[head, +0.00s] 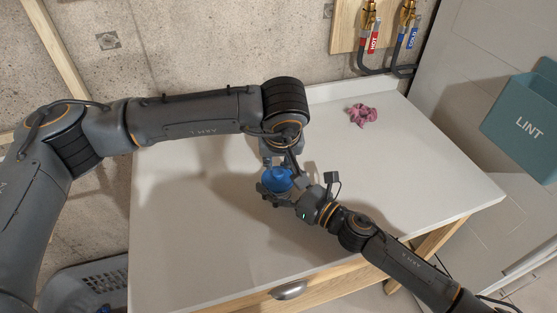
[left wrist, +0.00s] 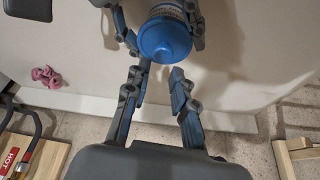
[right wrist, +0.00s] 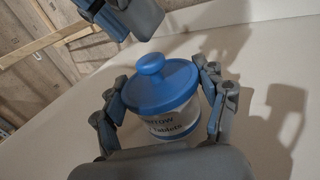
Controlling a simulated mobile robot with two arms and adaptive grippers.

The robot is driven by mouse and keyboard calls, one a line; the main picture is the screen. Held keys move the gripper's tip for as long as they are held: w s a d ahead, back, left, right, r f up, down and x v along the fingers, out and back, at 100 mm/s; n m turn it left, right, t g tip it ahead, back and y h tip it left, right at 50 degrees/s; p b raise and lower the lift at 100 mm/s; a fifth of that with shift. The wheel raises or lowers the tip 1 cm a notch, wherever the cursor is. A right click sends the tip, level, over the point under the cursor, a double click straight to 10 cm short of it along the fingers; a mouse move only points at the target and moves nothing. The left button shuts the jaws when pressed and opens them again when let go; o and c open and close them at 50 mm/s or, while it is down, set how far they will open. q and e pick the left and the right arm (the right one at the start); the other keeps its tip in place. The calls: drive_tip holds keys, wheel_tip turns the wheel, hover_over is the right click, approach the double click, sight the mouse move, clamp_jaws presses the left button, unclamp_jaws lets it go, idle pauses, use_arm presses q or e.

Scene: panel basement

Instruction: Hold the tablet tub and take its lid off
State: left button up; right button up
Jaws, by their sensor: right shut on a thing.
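The tablet tub (right wrist: 176,124) is a pale, lettered tub with a blue lid (right wrist: 160,88) seated on top, and a round knob rises from the lid. The blue lid also shows in the head view (head: 276,180) and in the left wrist view (left wrist: 166,40). The tub stands upright over the white worktop. My right gripper (right wrist: 163,88) is shut on the tub's body, one finger on each side. My left gripper (left wrist: 158,80) is open and empty, its fingers pointing at the lid from close by, apart from the knob. In the head view the left wrist partly hides its fingers.
The white worktop (head: 190,235) is mostly clear. A pink scrunchie (head: 362,115) lies at the back right. A teal lint bin (head: 520,125) is at the far right, and a grey basket (head: 85,287) stands below the worktop's left side.

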use_arm(q)
drive_tip(key=v, duration=1.1)
drive_tip(key=shift+s+r, duration=0.1)
use_arm(e)
drive_tip(key=o, duration=1.8)
drive_tip(key=shift+c, duration=0.2)
